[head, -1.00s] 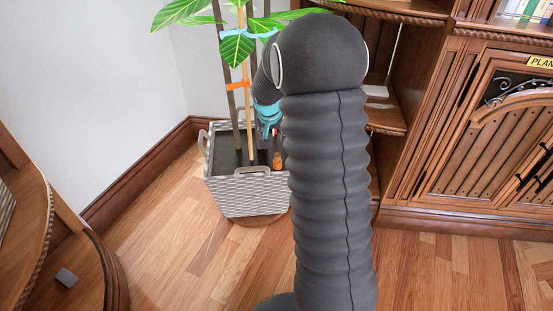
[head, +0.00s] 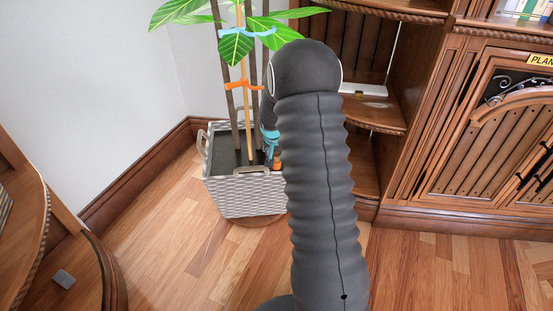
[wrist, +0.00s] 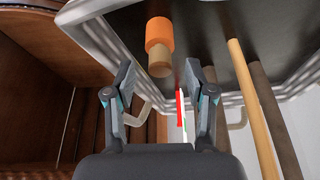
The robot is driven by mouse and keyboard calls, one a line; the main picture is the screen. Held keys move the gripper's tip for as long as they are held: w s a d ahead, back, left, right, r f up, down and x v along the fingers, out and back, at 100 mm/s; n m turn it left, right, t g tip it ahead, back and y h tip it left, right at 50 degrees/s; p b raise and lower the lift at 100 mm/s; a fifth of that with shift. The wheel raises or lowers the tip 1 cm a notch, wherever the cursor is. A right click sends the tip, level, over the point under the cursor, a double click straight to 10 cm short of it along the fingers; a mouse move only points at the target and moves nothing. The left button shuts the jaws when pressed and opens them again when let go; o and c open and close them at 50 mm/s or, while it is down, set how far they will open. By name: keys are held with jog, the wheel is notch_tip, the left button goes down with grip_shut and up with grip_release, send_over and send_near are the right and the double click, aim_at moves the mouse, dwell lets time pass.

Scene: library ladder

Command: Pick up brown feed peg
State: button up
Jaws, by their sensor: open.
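A short peg (wrist: 159,36), with an orange-brown body and a tan end, stands in the dark soil of the planter (wrist: 290,82) in the wrist view. In the head view the peg (head: 277,159) shows as a small orange-brown spot beside my arm, at the planter's right side. My gripper (wrist: 159,78) is open, its two fingers on either side of the line to the peg. The tan end shows just beyond the gap between the fingertips, and nothing is held. In the head view my gripper (head: 271,146) is partly hidden by my arm.
A thin red-and-white marker (wrist: 181,108) is close to the right finger. Wooden stakes (wrist: 254,105) and plant stems rise from the soil.

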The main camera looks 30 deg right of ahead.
jog(key=shift+x, duration=0.95)
jog(key=c, duration=0.8)
jog(key=shift+c, duration=0.2)
